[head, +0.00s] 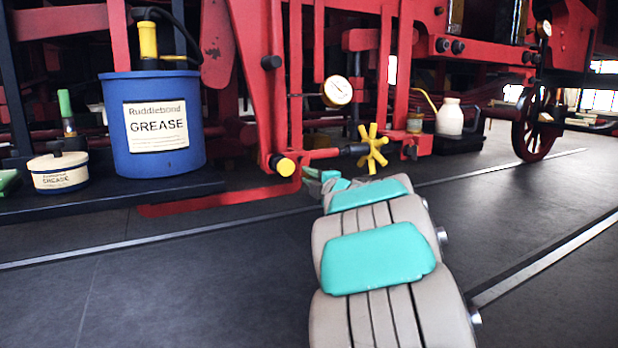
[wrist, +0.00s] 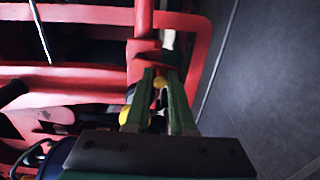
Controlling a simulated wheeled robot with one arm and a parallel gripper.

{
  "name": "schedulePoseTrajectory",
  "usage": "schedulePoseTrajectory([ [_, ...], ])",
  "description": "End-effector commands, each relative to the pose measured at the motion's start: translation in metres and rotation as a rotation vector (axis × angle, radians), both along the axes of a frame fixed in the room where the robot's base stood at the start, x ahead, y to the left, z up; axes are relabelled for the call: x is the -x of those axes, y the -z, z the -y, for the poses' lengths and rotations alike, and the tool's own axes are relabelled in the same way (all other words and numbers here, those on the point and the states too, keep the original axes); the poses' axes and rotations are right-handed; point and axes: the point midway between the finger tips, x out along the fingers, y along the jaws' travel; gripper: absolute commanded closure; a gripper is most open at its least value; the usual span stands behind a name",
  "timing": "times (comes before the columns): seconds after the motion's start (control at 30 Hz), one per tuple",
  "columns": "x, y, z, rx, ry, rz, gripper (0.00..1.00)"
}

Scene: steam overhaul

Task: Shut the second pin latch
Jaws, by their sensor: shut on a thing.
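I take this knob to be part of the pin latch; the rest of the latch is hidden or too dark to make out. In the head view my gripper is mostly hidden behind my arm, low by the red frame, right of a black pin with a yellow end (head: 285,166). What the fingers hold cannot be seen there.
A yellow handwheel (head: 371,148) and a pressure gauge (head: 337,91) stand close above my gripper. A blue grease bucket (head: 155,125) and a cream grease tin (head: 58,172) stand left. A white bottle (head: 450,117) and red wheel (head: 536,124) are right. Dark floor is clear in front.

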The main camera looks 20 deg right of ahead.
Motion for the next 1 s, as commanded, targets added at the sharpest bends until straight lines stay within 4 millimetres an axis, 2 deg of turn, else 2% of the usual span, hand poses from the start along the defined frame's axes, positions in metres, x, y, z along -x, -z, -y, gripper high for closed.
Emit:
schedulePoseTrajectory([
  [1.0, 0.000, -0.004, -0.011, 0.001, -0.002, 0.000, 1.00],
])
